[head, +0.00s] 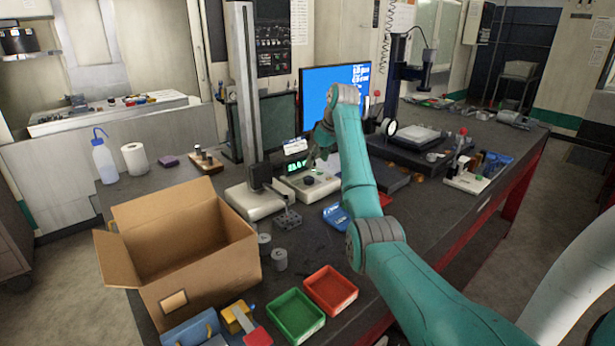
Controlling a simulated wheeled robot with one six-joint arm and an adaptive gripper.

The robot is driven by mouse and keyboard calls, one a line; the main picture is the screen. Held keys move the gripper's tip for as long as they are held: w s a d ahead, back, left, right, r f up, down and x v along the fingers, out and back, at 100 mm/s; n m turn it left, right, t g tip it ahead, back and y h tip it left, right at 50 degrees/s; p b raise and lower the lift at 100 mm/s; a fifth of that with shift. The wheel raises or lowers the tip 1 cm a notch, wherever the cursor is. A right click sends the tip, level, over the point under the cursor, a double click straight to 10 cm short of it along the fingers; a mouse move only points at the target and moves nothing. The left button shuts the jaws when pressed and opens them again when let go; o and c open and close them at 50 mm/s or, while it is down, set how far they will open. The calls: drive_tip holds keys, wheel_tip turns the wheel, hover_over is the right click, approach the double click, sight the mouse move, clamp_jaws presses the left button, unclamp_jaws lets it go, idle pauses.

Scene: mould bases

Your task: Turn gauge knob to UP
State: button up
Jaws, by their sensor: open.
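A gauge box (318,189) with a pale casing stands on the dark bench, with a green lit display (296,167) at its back. A small dark knob (308,180) sits on its top face. Its pointer and markings are too small to read. My gripper (316,160) is small and dark in this view, at the end of my teal arm. It appears just above and behind the knob, and I cannot tell whether it touches it. It is open and seems empty. My arm hides the area to the right of the gauge.
A tall height stand (244,100) rises just left of the gauge. An open cardboard box (205,265) is at the front left. A green tray (295,315) and a red tray (331,289) lie in front. A blue-screened monitor (318,88) stands behind.

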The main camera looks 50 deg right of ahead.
sight(309, 178)
drive_tip(key=x, duration=0.8)
drive_tip(key=shift+w+f, duration=0.1)
drive_tip(key=shift+f, duration=0.25)
drive_tip(key=c, duration=1.1)
